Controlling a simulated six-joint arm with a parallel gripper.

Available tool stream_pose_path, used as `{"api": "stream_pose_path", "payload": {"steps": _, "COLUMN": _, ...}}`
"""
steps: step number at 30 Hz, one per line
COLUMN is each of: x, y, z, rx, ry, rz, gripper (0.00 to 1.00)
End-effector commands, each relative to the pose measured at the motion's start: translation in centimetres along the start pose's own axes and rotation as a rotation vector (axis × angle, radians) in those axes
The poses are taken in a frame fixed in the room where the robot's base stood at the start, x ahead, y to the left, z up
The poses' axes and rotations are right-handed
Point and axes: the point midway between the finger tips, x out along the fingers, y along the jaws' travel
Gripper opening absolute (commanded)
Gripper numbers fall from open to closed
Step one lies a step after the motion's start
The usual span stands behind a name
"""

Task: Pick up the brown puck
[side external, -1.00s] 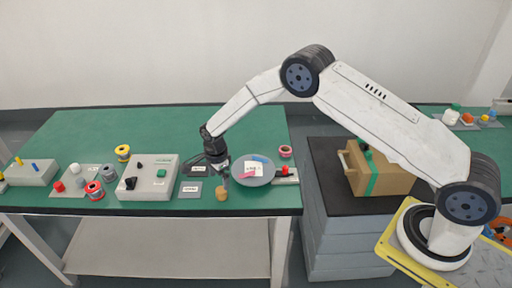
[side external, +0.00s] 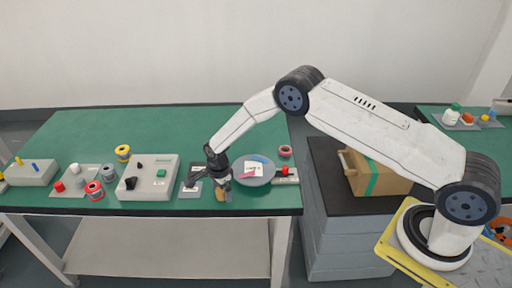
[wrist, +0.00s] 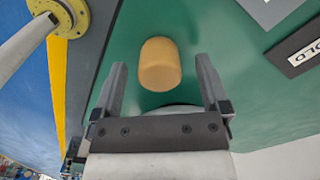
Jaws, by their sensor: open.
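The brown puck (side external: 221,195) stands on the green table near its front edge, partly hidden by my gripper in the side view. In the wrist view the puck (wrist: 159,62) is tan and rounded, and shows between the two fingers. My gripper (side external: 223,188) is low over the table, right at the puck. In the wrist view my gripper (wrist: 160,75) is open, with a gap between each finger and the puck. I cannot tell how far down the fingers reach along it.
A round grey plate (side external: 266,179) with small items is close on the right. Dark label plates lie just left of my gripper, one showing in the wrist view (wrist: 296,45). The table's front edge is close.

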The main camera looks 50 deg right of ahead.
Motion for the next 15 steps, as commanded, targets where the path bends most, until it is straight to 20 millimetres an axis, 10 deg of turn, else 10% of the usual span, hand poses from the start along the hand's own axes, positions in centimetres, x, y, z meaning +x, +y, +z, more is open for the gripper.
{"api": "stream_pose_path", "payload": {"steps": 13, "x": 0.00, "y": -0.01, "z": 0.01, "rx": 0.000, "ry": 0.000, "rz": 0.000, "gripper": 0.96}}
{"api": "stream_pose_path", "payload": {"steps": 15, "x": -0.01, "y": -0.01, "z": 0.01, "rx": 0.000, "ry": 0.000, "rz": 0.000, "gripper": 0.80}}
